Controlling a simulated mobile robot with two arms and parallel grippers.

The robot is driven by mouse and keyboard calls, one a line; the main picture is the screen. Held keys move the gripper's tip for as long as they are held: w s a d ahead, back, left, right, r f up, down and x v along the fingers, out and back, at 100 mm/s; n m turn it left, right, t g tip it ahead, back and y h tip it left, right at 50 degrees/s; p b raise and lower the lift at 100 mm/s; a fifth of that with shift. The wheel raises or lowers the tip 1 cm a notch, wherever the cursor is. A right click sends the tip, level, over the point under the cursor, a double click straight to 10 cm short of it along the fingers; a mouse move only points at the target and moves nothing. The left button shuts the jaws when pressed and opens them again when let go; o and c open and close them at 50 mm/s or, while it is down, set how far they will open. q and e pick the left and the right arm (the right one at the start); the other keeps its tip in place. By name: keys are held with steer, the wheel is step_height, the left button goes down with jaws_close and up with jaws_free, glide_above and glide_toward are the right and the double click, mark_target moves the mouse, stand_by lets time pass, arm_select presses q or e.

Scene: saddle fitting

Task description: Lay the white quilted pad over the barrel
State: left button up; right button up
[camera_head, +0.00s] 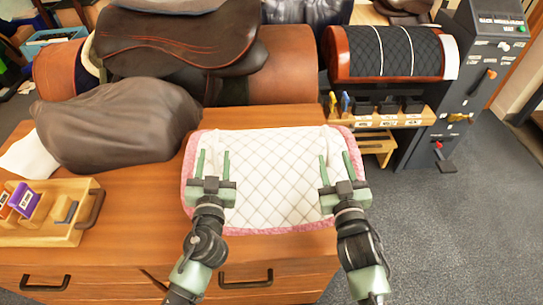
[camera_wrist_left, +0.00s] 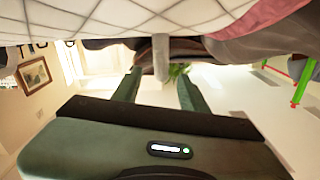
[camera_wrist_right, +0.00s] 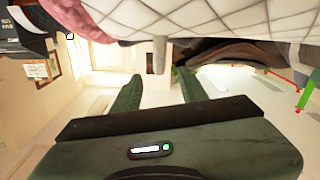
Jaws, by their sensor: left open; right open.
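The white quilted pad (camera_head: 275,172) with a pink edge lies spread on the wooden cabinet top, its near edge at the cabinet's front. My left gripper (camera_head: 213,165) is open and empty over the pad's left part. My right gripper (camera_head: 338,168) is open and empty over its right part. Both point away from me. The pad also shows along the top of the left wrist view (camera_wrist_left: 150,18) and right wrist view (camera_wrist_right: 230,20), clear of the fingers. A brown barrel (camera_head: 285,62) stands behind the cabinet with a dark saddle on it. Another barrel (camera_head: 345,52) at back right wears a black quilted cover.
A grey-brown covered lump (camera_head: 115,125) sits on the cabinet (camera_head: 290,113) left of the pad. A wooden tray (camera_head: 60,238) with small boxes is at the left. Grey floor is free at lower right.

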mark_target(215, 134)
arm_select(q)
steer(key=shift+s, duration=0.15)
arm_select(e)
steer(key=shift+s, duration=0.15)
arm_select(q)
steer(key=shift+r, duration=0.1)
arm_select(e)
steer(key=shift+r, duration=0.1)
arm_select(q)
steer(key=w, duration=0.8)
steer(key=shift+a, duration=0.4)
arm_select(e)
steer(key=w, duration=0.8)
steer(key=shift+a, duration=0.4)
arm_select(q)
steer(key=shift+s, duration=0.1)
jaws_close()
arm_select(e)
steer(key=shift+s, duration=0.1)
jaws_close()
arm_select(q)
steer(key=shift+a, duration=0.15)
